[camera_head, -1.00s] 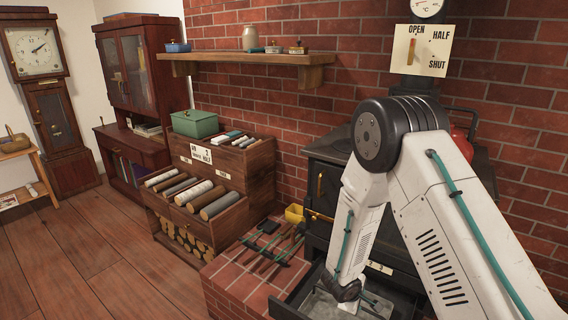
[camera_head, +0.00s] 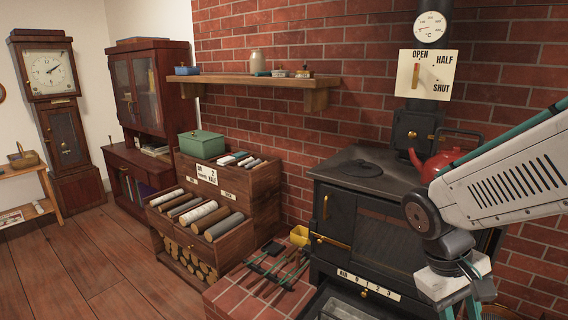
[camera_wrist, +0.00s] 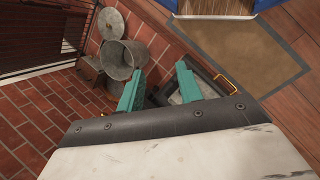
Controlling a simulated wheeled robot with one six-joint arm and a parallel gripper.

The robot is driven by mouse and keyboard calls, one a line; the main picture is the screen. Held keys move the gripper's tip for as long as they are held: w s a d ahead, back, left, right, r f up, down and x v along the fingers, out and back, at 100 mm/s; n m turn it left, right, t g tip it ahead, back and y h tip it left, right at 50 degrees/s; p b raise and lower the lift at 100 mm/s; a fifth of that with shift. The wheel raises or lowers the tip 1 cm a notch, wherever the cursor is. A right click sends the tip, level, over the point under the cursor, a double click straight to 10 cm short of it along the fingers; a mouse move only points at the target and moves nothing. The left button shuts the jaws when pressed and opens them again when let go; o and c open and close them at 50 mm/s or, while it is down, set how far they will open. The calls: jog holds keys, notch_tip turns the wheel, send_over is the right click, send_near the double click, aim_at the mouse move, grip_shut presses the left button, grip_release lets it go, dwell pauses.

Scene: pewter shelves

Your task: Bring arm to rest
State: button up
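My arm (camera_head: 510,178) reaches in from the right, its forearm raised across the front of the black stove (camera_head: 335,205). My gripper hangs down at the lower right of the head view, with its teal fingers partly cut off by the bottom edge. In the wrist view my gripper (camera_wrist: 158,88) shows two teal fingers spread well apart with nothing between them. Beyond the fingers is an open dark drawer with a brass handle and a grey inside (camera_wrist: 205,86).
A red kettle (camera_head: 437,163) stands on the stove behind my forearm. The stove's bottom drawer (camera_head: 345,309) is pulled out. Tools (camera_head: 280,268) lie on the brick hearth. A wooden log rack (camera_head: 240,195) stands left. The wrist view shows a metal bucket (camera_wrist: 122,60). Floor at left is clear.

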jog(key=s+a+r+m+t+y, duration=0.2)
jog(key=s+a+r+t+y, duration=0.1)
jog(key=s+r, duration=0.5)
jog(key=shift+s+r+t+y, duration=0.4)
jog(key=shift+r+t, duration=0.1)
jog(key=shift+r, duration=0.05)
